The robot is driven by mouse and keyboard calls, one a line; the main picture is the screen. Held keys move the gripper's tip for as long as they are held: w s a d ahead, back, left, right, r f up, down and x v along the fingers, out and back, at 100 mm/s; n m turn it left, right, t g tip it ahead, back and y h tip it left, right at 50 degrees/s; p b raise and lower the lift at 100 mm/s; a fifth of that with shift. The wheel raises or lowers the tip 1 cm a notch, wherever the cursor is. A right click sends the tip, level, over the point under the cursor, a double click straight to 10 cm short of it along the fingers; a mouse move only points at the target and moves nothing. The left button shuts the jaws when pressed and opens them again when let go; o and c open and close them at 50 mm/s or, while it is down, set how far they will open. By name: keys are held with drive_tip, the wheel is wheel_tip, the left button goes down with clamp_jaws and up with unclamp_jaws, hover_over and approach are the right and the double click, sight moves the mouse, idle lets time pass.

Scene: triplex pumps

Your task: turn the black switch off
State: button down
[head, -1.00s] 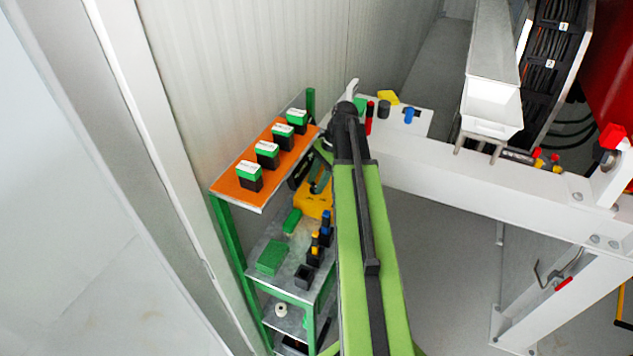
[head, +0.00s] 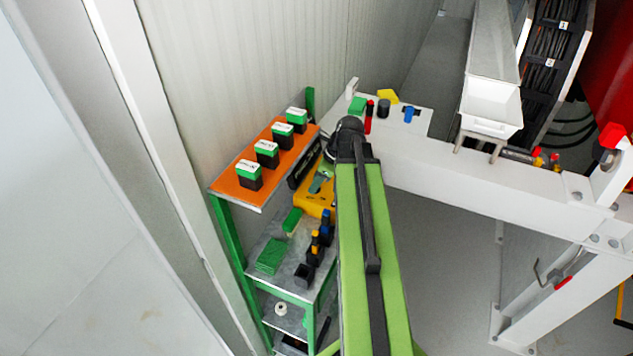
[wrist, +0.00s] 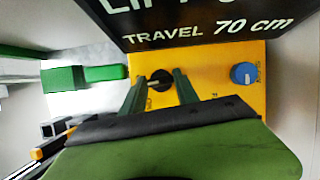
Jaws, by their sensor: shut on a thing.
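The black switch (wrist: 160,77) is a round dark knob on the front of a yellow box, showing in the wrist view. My gripper (wrist: 163,83) has one green finger on each side of it and is shut on it. The fingers partly cover the switch, and its exact angle is hard to tell. The yellow box (head: 311,204) also shows in the head view, left of my green arm. The switch itself cannot be made out there.
A blue knob (wrist: 244,73) sits right of the switch on the same box. A black sign (wrist: 200,22) reading "TRAVEL 70 cm" stands above. The orange shelf (head: 226,188) holds several green-and-black blocks. A white beam (head: 470,180) runs right of my arm.

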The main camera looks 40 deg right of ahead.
drive_tip(key=shift+s+a+m, duration=0.1)
drive_tip(key=shift+m, duration=0.5)
drive_tip(key=shift+h, duration=0.3)
drive_tip(key=c, duration=1.2)
unclamp_jaws()
drive_tip(key=p+v, duration=1.6)
drive_tip(key=v, duration=0.1)
drive_tip(key=shift+s, duration=0.35)
